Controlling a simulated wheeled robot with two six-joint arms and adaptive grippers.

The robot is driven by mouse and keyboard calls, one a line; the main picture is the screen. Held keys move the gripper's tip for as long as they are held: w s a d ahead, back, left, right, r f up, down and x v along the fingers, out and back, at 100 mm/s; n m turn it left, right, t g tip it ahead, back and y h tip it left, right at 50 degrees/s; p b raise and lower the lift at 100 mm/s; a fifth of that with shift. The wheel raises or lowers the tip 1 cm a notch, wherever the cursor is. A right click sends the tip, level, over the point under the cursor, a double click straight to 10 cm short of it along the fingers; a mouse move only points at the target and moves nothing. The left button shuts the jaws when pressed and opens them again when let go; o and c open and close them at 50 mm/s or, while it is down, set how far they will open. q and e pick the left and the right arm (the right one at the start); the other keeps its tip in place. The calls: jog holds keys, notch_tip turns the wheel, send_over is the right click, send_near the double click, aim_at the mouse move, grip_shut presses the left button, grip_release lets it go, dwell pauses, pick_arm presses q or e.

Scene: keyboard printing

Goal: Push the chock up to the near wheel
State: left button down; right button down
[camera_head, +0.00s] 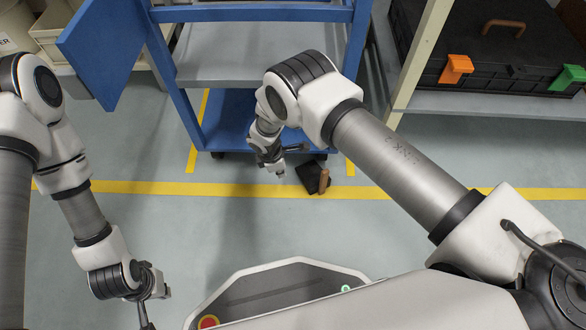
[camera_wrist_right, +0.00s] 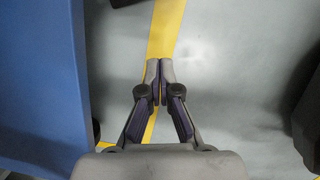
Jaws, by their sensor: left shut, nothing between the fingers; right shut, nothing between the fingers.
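The chock (camera_head: 311,177) is a black block with a brown handle, lying on the floor in front of the blue cart's right front corner. A dark shape at the right edge of the right wrist view (camera_wrist_right: 307,115) looks like part of it. My right gripper (camera_head: 281,173) is shut and empty, low over the floor just left of the chock and apart from it. Its closed fingertips (camera_wrist_right: 159,66) show in the right wrist view. A small dark caster (camera_head: 217,155) shows under the cart's left front corner; the right front wheel cannot be made out. My left gripper (camera_head: 146,318) is shut and empty, far left.
The blue cart (camera_head: 250,13) stands ahead with its door (camera_head: 103,45) swung open to the left. A yellow line (camera_head: 220,189) crosses the floor. A shelf with a black case (camera_head: 490,45) stands at right.

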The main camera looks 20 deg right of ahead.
aim_at(311, 179)
jog(key=shift+h, duration=0.3)
jog(key=b+x, duration=0.6)
jog(key=x, duration=0.3)
jog(key=shift+f, duration=0.1)
jog(key=d, duration=0.2)
jog(key=shift+d, duration=0.4)
jog(key=shift+s+d+r+b, duration=0.1)
jog(key=shift+d+r+b, duration=0.25)
jog(key=shift+d, duration=0.25)
jog(key=shift+d, duration=0.1)
jog(key=d, duration=0.3)
jog(key=shift+d+f, duration=0.1)
jog(key=shift+d, duration=0.1)
